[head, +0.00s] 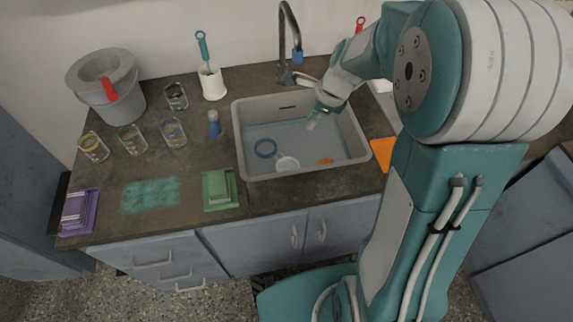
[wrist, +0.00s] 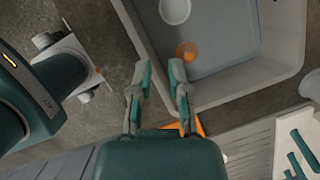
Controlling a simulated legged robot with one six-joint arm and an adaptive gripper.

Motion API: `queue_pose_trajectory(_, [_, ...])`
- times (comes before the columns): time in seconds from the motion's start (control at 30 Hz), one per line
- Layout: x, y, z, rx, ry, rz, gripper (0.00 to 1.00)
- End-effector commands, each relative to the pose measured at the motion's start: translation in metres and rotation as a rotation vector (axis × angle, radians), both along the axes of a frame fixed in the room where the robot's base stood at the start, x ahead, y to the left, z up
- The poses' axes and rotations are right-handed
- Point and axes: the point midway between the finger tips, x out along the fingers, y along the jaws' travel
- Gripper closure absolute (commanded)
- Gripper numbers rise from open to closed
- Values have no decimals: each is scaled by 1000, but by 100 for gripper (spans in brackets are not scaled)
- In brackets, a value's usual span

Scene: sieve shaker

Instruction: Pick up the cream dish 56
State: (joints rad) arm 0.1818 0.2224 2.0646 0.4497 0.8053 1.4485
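The cream dish (head: 288,162) is a small round pale dish on the floor of the grey sink (head: 355,128), near its front wall. In the wrist view the dish (wrist: 174,9) shows at the top edge, partly cut off, beyond my fingertips. My gripper (head: 316,115) is over the right part of the sink in the head view, up and to the right of the dish. In the wrist view my gripper (wrist: 163,72) has its two fingers apart with nothing between them.
An orange cloth (head: 383,153) lies right of the sink, a green sponge stack (head: 219,188) left. Glasses (head: 172,132) stand further left.

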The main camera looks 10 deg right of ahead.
Motion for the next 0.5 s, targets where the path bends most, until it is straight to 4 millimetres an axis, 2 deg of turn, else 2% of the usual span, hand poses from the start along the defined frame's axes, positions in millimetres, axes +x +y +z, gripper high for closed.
queue_pose_trajectory(0.03, [7, -3, -14, 24, 38, -74, 78])
queue_pose_trajectory(0.2, [26, -12, -53, 100, 155, -333, 78])
queue_pose_trajectory(0.5, [50, -29, -132, 214, 374, -796, 78])
